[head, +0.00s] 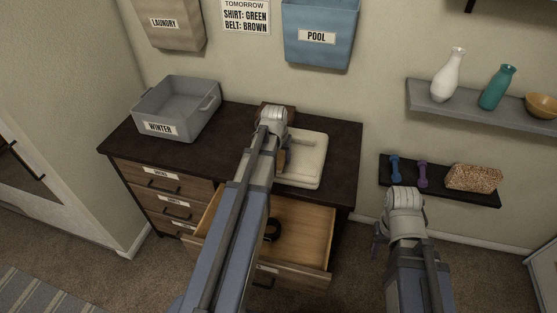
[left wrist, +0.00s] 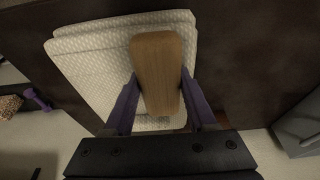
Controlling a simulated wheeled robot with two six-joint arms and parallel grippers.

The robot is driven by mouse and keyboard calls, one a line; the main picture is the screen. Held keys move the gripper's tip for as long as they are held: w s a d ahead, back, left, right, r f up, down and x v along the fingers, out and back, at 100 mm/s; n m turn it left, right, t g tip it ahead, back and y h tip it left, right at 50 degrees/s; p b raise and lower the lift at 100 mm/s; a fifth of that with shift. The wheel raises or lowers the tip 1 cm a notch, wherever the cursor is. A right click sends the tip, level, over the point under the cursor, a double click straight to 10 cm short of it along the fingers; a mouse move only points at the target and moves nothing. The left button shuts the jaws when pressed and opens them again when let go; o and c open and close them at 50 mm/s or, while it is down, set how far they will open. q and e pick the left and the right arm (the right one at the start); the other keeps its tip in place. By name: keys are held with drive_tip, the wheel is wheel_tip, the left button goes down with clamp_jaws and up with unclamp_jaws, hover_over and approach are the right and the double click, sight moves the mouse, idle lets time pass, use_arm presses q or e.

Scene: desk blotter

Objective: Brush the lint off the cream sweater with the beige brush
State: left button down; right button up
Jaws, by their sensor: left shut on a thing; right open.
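The cream sweater (head: 308,165) lies folded on the dark dresser top in the head view. It also shows in the left wrist view (left wrist: 90,60) with a fine knit texture. My left gripper (left wrist: 159,85) is shut on the beige brush (left wrist: 156,60), a rounded wooden-looking block between its purple fingers, over the sweater. I cannot tell whether the brush touches the cloth. In the head view my left arm hides part of the sweater. No lint can be made out. My right gripper (head: 400,205) is open and empty, in front of the wall shelves and away from the sweater.
A grey bin (head: 163,129) labelled WINTER stands on the left of the dresser top (head: 235,117). An open drawer (head: 305,235) below holds a dark coiled thing (head: 273,230). A low shelf (head: 440,190) at right carries dumbbells (head: 423,174) and a woven box (head: 473,178).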

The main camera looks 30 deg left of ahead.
use_arm(q)
drive_tip(key=shift+w+a, duration=0.2)
drive_tip(key=shift+w, duration=0.65)
drive_tip(key=shift+w+a, duration=0.2)
drive_tip(key=shift+w, duration=0.7)
drive_tip(key=shift+w+a, duration=0.2)
drive_tip(key=shift+w, duration=0.65)
drive_tip(key=shift+r, duration=0.1)
wheel_tip(320, 180, up, 6)
drive_tip(key=p, duration=0.6)
drive_tip(key=shift+s, duration=0.1)
wheel_tip(320, 180, up, 3)
drive_tip(key=p, duration=0.3)
